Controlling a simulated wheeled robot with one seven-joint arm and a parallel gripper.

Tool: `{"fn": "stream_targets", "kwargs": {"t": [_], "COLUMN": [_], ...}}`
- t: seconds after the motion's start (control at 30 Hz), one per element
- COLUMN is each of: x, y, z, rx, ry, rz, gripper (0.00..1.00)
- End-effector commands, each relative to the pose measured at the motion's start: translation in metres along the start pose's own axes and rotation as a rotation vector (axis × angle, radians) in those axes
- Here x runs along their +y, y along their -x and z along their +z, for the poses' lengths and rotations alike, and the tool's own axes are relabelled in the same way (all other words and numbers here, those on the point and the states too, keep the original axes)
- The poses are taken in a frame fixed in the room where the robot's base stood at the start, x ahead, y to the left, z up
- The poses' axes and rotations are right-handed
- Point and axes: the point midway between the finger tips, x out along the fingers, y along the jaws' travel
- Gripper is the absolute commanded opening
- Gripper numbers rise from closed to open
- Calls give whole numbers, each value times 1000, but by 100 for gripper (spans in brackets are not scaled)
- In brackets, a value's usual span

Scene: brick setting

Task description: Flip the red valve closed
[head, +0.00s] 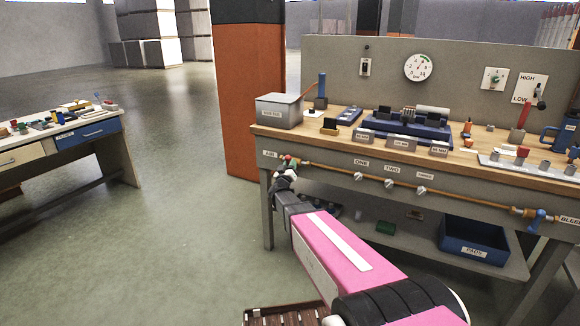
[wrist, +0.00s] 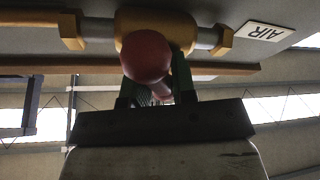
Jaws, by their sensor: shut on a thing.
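The red valve (wrist: 146,56) sits on a brass pipe at the front left edge of the workbench, by the AIR label. In the wrist view its round red knob faces the camera, in front of a brass valve body (wrist: 185,28). The valve also shows small in the head view (head: 287,158), partly hidden by my gripper. My gripper (wrist: 155,88) has its two dark fingers on either side of the valve's handle, just behind the knob, and is shut on it. In the head view my gripper (head: 286,172) reaches up to the pipe from below.
The brass pipe (head: 330,172) runs right along the bench front, past small valves labelled ONE and TWO, to a blue valve (head: 538,217) by the BLEED label. A grey lidded box (head: 279,110) stands above. A blue bin (head: 473,240) sits on the lower shelf. Open floor lies left.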

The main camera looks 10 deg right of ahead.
Motion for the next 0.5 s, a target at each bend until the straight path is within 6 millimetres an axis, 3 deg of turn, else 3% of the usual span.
{"fn": "stream_targets", "kwargs": {"t": [0.5], "x": [2], "y": [0], "z": [0], "rx": [1], "ry": [-304], "rz": [128], "gripper": [1]}}
